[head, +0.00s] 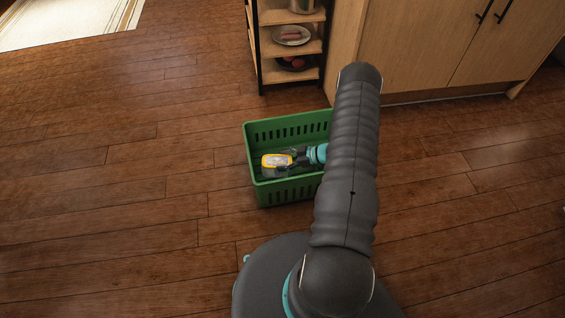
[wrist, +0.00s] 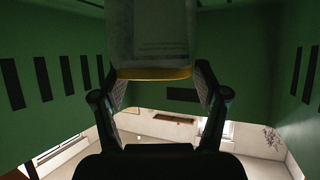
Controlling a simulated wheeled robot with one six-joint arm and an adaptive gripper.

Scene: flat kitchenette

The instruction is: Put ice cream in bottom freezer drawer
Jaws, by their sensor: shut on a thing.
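The ice cream tub (head: 277,164), grey with a yellow-rimmed lid, is inside or just above the green crate (head: 287,127) on the floor. My gripper (head: 285,161) reaches in from the right and is shut on the tub. In the wrist view the tub (wrist: 152,38) sits between the two fingers (wrist: 157,88), its yellow rim toward the camera, and green crate walls (wrist: 48,120) surround it. Whether the tub touches the crate bottom cannot be told. My arm hides the crate's right side. No freezer drawer is in view.
An open wooden shelf (head: 283,50) with plates of food stands behind the crate. A wooden cabinet (head: 447,45) with black handles is at the back right. A light rug (head: 65,22) lies at the upper left. The wooden floor (head: 115,190) on the left is clear.

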